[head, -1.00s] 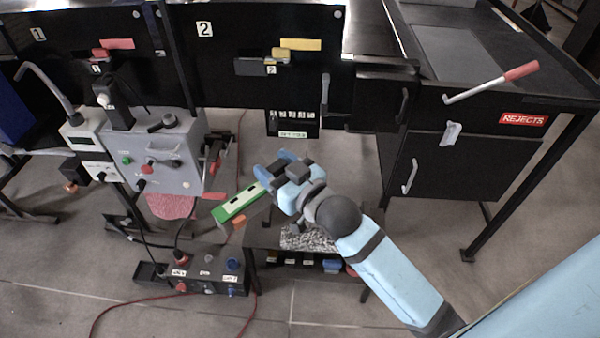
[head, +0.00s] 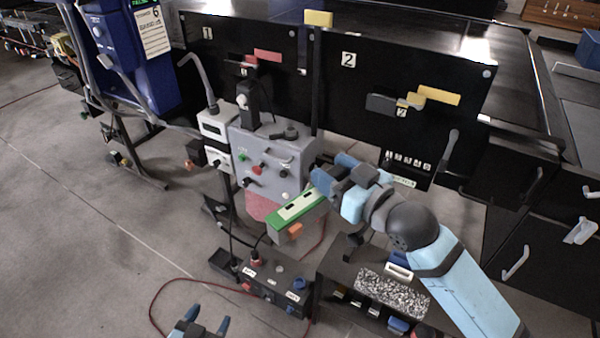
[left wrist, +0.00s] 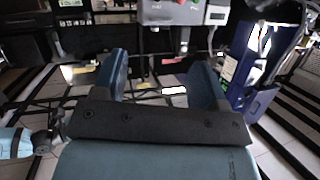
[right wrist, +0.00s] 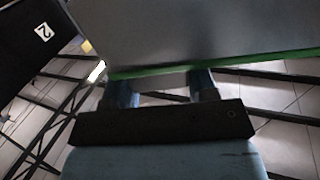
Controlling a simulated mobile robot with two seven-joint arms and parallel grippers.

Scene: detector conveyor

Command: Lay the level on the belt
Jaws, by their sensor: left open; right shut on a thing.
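The level (head: 298,209) is a long green bar with pale marks on top and an orange bit near its lower end. My right gripper (head: 333,182) is shut on its far end and holds it in the air before the grey control box. In the right wrist view, a green edge (right wrist: 215,69) and a large grey face fill the space beyond the fingers. The dark belt surface (head: 420,35) lies behind the black panels, with the level apart from it. My left gripper (head: 208,319) is open and empty at the bottom edge; it also shows in the left wrist view (left wrist: 160,75).
The grey control box (head: 275,165) and panels 1 and 2 (head: 400,110) stand in front of the conveyor. A low stand with a speckled pad (head: 392,292) and a switch box (head: 272,285) are below. A blue cabinet (head: 135,50) stands left. Open floor (head: 90,220) is at left.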

